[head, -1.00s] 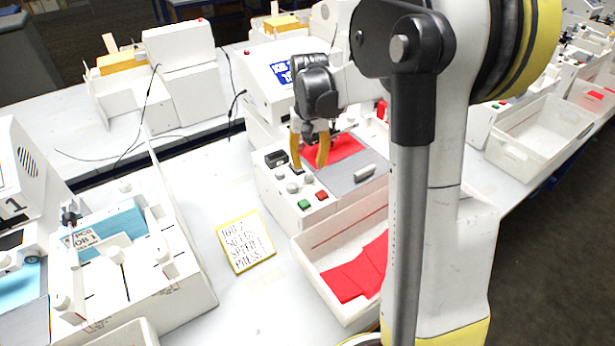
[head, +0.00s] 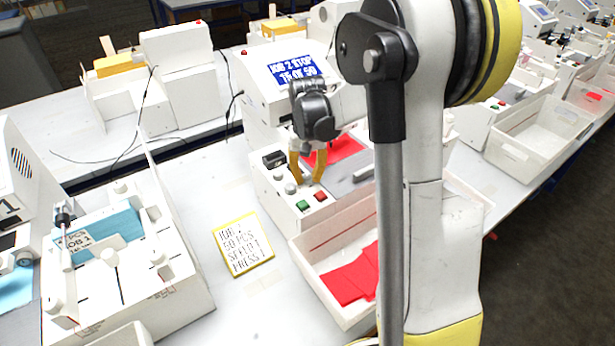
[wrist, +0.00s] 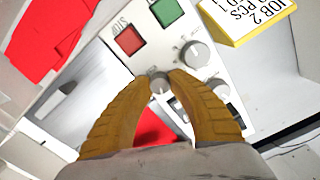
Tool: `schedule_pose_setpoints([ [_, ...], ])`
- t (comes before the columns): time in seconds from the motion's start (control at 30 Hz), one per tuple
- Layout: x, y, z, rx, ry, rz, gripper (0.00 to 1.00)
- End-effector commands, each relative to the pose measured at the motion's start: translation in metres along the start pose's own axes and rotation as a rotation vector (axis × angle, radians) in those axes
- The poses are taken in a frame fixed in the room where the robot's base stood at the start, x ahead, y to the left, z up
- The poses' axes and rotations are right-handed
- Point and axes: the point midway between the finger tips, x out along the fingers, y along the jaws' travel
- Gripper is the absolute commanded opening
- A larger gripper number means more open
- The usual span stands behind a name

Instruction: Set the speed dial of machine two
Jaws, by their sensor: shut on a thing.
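Machine two (head: 262,110) is a white unit with a tilted screen (head: 291,70) whose first line reads JOB 2 STOP. Its front panel (head: 288,212) has several small grey knobs, a green button (head: 303,206) and a red button (head: 320,196). My gripper (head: 306,182) reaches down to this panel, its two orange fingers closed on a small grey knob (wrist: 160,84). In the wrist view the fingertips touch its sides. Two larger grey knobs (wrist: 197,55) (wrist: 220,88) stand beside it, free. The held knob's label is not readable.
A yellow-edged note (head: 243,244) lies on the table left of machine two. A white bin (head: 330,300) with red sheets stands in front. Machine one's white feeder (head: 120,260) with blue sheets is at left.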

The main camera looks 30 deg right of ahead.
Motion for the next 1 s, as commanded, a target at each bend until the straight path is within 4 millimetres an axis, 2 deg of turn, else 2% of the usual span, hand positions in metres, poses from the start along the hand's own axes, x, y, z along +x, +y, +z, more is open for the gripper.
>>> schedule_pose_setpoints([
  [0.37, -0.0003, -0.0001, -0.0004, -0.087, 0.001, 0.0, 0.0],
  [1.0, -0.0004, -0.0005, -0.0005, -0.589, 0.001, 0.0, 0.0],
])
